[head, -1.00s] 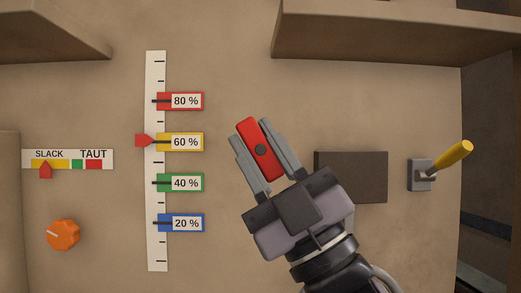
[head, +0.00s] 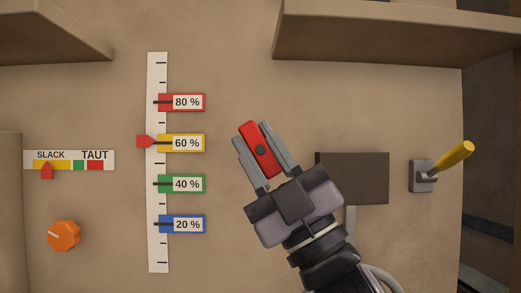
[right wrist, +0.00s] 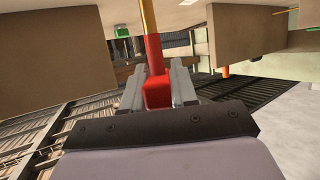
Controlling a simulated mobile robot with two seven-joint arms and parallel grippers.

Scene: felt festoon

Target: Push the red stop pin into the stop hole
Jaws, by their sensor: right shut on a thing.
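The red stop pin (head: 268,161) is held in my right gripper (head: 262,153), between its two grey fingers. In the head view it is a red bar with a dark round spot, tilted up to the left. In the right wrist view its red body (right wrist: 154,62) sits between the fingers (right wrist: 158,85), with a golden rod running upward from it. My right gripper is right of the percent scale, in front of the brown panel. I cannot make out the stop hole. My left gripper is not in view.
A white scale (head: 157,250) with percent tags and a red pointer (head: 144,142) stands left. A slack-taut gauge (head: 105,159) and an orange knob (head: 64,236) are further left. A dark plate (head: 362,175) and yellow lever (head: 455,153) are right. A brown ledge (head: 400,35) juts out above.

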